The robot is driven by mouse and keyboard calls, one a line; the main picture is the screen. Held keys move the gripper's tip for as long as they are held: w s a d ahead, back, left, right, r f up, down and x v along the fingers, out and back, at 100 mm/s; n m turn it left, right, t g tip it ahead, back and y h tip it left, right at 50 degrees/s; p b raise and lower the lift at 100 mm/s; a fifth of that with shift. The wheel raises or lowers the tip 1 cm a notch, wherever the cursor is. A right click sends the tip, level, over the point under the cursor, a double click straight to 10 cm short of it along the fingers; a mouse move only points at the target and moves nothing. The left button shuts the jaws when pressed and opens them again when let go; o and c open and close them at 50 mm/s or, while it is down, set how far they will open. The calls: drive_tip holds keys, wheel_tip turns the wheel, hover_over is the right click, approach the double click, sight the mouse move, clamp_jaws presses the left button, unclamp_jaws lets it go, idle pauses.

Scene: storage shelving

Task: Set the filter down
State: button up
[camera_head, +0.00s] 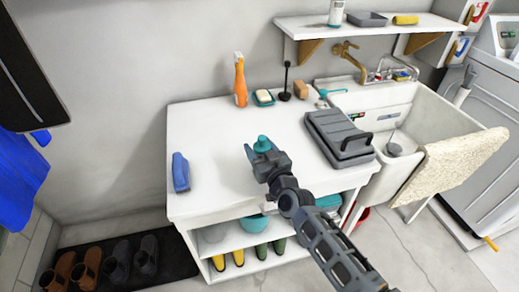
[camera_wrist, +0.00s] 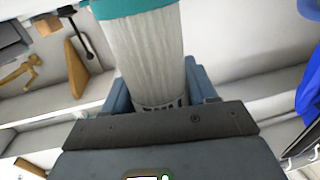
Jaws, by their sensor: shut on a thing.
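The filter is a pale pleated cylinder with a teal end cap. It shows large in the wrist view (camera_wrist: 145,50), and its teal end shows in the head view (camera_head: 262,143). My gripper (camera_head: 260,156) is shut on the filter, with a blue-grey finger on each side of it in the wrist view (camera_wrist: 160,88). In the head view the gripper is over the front middle of the white table (camera_head: 215,130). My gripper hides most of the filter there. I cannot tell how high the filter is above the tabletop.
A dark lidded case (camera_head: 335,137) lies right of my gripper. A blue object (camera_head: 180,172) stands at the left edge. An orange bottle (camera_head: 240,80), soap dish (camera_head: 264,98) and small items line the back. The sink (camera_head: 425,115) adjoins the right. The table's left-middle is clear.

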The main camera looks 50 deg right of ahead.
drive_tip(key=shift+s+f+b, duration=0.1)
drive_tip(key=shift+f+b, duration=0.5)
drive_tip(key=shift+f, duration=0.1)
drive_tip(key=o, duration=1.1)
drive_tip(key=shift+a+f, duration=0.1)
drive_tip(key=shift+r+p, duration=0.55)
drive_tip(key=shift+s+f, duration=0.1)
drive_tip(key=shift+s, duration=0.25)
drive_tip(key=v, duration=0.7)
drive_tip(key=r+v, duration=0.1)
drive_tip(key=v, duration=0.3)
drive_tip(key=shift+a, duration=0.2)
